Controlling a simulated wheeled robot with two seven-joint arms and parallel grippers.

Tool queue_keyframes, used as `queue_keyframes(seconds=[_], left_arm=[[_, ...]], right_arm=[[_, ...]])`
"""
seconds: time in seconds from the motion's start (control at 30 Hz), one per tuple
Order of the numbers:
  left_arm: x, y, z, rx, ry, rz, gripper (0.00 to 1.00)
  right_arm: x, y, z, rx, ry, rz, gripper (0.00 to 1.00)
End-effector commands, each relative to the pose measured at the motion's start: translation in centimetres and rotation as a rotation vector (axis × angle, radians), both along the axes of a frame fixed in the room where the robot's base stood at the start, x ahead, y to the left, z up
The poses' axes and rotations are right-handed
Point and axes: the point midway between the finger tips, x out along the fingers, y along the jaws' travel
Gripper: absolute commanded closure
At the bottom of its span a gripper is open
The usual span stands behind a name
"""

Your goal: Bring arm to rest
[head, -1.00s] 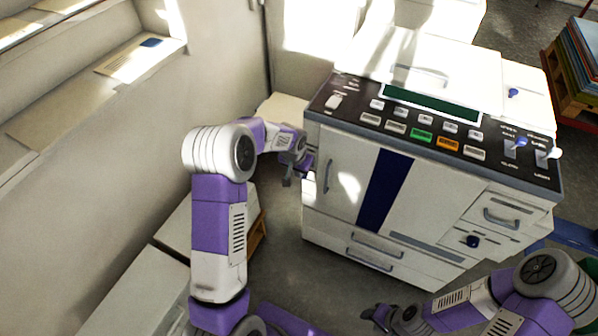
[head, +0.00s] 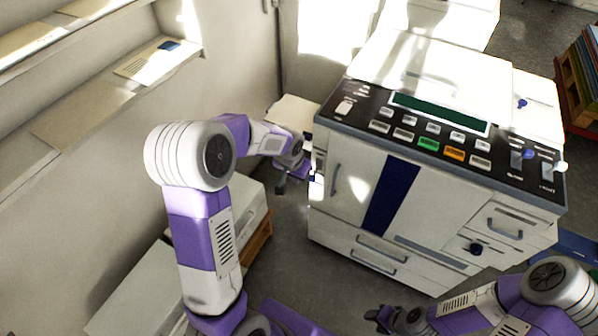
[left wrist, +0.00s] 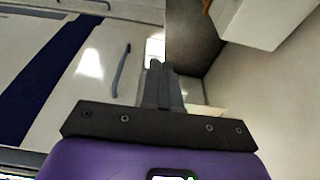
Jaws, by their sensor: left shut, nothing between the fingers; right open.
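My left arm, purple and white, comes in from the left in the head view. Its gripper (head: 291,182) hangs beside the left side of the copier (head: 440,205), apart from the door handle. In the left wrist view the left gripper (left wrist: 157,65) is shut and empty, with the copier's white door and blue stripe to its left. My right gripper (head: 376,318) is low at the bottom right of the head view, in front of the copier's lower drawers, open and empty.
Stacked white boxes (head: 150,285) stand on the floor along the left wall. A shelf ledge with a paper (head: 145,62) runs above them. A wooden crate of coloured sheets (head: 580,85) is at the far right. Grey floor is clear between the boxes and copier.

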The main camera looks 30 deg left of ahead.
Motion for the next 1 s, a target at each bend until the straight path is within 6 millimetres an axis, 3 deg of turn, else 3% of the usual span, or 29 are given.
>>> queue_keyframes(seconds=[0.27,0.37,0.43,0.57,0.7,0.8,0.9,1.0], left_arm=[[-0.1,-0.2,-0.3,-0.005,0.003,-0.001,1.00],[-0.7,-1.7,-2.5,-0.039,0.021,-0.010,1.00],[-1.8,-3.7,-5.3,-0.087,0.043,-0.015,1.00],[-5.7,-8.9,-11.8,-0.207,0.098,-0.005,1.00],[-11.8,-14.0,-17.5,-0.318,0.163,0.054,1.00],[-16.0,-16.5,-19.8,-0.364,0.204,0.105,1.00],[-19.0,-18.0,-20.9,-0.384,0.231,0.144,1.00],[-20.4,-18.5,-21.3,-0.389,0.242,0.166,1.00]], right_arm=[[0.0,0.0,0.0,0.000,0.000,0.000,0.55],[0.0,0.0,0.0,0.000,0.000,0.000,0.55],[0.0,0.0,0.0,0.000,0.000,0.000,0.55],[0.0,0.0,0.0,0.000,0.000,0.000,0.55],[0.0,0.0,0.0,0.000,0.000,0.000,0.55],[0.0,0.0,0.0,0.000,0.000,0.000,0.55],[0.0,0.0,0.0,0.000,0.000,0.000,0.55],[0.0,0.0,0.0,0.000,0.000,0.000,0.55]])
